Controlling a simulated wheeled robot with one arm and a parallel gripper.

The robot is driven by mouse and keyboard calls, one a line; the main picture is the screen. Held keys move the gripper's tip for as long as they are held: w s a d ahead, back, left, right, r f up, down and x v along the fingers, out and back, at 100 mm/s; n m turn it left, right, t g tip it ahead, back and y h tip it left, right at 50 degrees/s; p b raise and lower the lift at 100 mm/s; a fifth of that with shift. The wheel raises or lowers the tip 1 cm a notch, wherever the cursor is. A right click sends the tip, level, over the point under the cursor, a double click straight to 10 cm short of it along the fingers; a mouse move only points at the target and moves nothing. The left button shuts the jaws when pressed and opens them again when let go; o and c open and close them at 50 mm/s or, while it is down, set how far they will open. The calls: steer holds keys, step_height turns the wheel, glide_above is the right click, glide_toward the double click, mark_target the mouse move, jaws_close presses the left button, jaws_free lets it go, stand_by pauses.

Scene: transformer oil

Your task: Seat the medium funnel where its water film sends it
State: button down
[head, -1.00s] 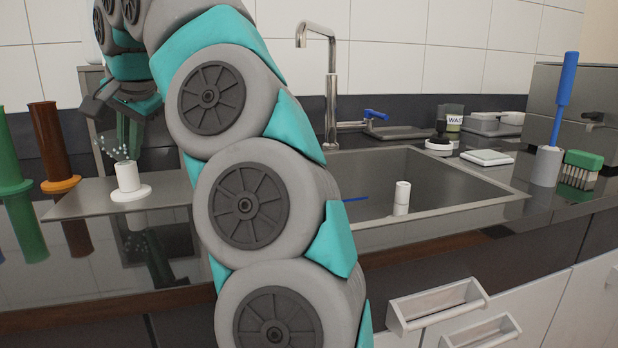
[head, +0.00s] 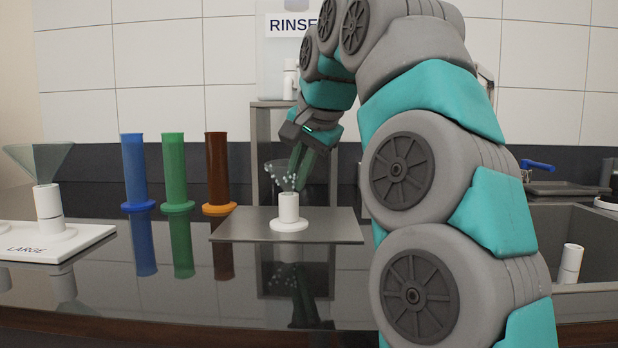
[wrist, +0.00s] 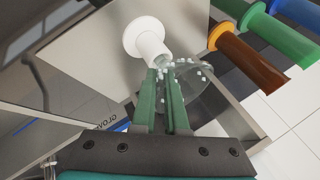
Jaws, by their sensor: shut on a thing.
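A clear funnel (head: 279,176) dotted with pale water beads sits at the white stand (head: 288,208), which stands on the grey metal plate below the RINSE container. In the wrist view the funnel (wrist: 200,88) flares to the right of the white stand (wrist: 148,40), with beads scattered over its wall. My gripper (head: 300,172) reaches down from the upper right, its green fingers shut on the funnel's wall. The fingers also show at the funnel in the wrist view (wrist: 166,88). Whether the stem is fully inside the stand is hidden.
A larger clear funnel (head: 40,165) stands in a white holder on a tray marked LARGE (head: 60,245). Blue (head: 135,170), green (head: 174,170) and brown (head: 217,170) cylinders stand left of the metal plate (head: 340,228). The sink (head: 590,235) is at right.

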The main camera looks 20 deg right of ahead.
steer(key=shift+r+p, duration=3.15)
steer(key=shift+r, duration=0.5)
steer(key=c, duration=1.5)
jaws_free()
jaws_close()
steer(key=shift+s, duration=0.1)
